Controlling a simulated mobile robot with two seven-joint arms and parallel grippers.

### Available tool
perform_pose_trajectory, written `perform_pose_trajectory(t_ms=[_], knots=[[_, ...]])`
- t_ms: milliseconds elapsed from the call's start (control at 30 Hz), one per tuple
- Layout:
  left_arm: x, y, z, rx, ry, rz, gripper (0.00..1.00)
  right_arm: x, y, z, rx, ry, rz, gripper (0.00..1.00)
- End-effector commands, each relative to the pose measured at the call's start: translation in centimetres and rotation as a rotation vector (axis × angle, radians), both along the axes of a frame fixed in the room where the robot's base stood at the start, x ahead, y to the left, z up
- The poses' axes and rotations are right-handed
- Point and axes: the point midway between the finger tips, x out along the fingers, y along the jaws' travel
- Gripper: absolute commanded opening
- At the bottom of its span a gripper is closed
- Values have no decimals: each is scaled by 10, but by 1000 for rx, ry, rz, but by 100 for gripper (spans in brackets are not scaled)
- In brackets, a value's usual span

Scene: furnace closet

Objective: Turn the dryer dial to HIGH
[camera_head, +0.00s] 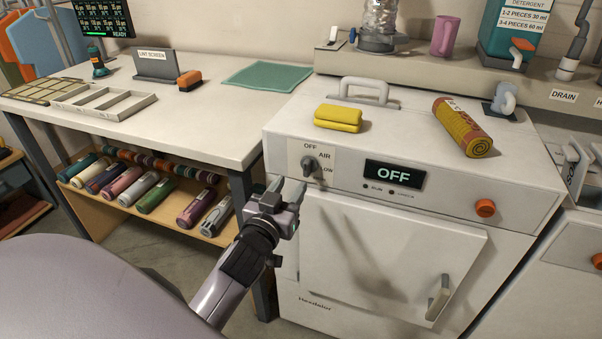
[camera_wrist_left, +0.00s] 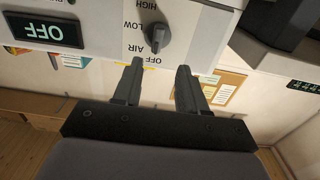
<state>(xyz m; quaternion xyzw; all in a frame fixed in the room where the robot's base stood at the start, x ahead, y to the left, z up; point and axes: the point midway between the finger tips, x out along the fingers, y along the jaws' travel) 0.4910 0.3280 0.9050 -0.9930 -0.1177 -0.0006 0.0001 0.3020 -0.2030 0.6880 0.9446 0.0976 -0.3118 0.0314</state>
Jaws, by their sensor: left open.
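The dryer dial (camera_head: 309,166) is a dark grey knob at the left of the dryer's front panel (camera_head: 345,172). OFF, AIR and LOW labels show around it in the head view. In the left wrist view the dial (camera_wrist_left: 156,33) also has HIGH beside it, and the picture is upside down. The dial's pointer is hard to read. The dryer display (camera_head: 393,174) reads OFF. My left gripper (camera_head: 285,188) is open and empty, just below and left of the dial, apart from it. Its two fingers (camera_wrist_left: 158,75) show in the wrist view. My right gripper is not in view.
Yellow folded cloths (camera_head: 338,118) and a rolled yellow towel (camera_head: 462,127) lie on the dryer top. An orange button (camera_head: 485,208) sits at the panel's right. The closed dryer door (camera_head: 385,255) is below. A worktable (camera_head: 215,110) stands to the left, with several rolls on its shelf.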

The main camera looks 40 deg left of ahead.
Motion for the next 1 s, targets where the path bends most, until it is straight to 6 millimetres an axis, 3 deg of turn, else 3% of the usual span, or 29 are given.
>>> perform_pose_trajectory(t_ms=[500,933,967,1000], knots=[[58,14,0,1,1,-1,42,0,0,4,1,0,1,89],[66,16,0,1,2,-1,42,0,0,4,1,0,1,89],[66,16,0,1,2,0,35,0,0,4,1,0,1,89],[66,16,0,1,2,-1,22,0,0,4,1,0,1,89]])
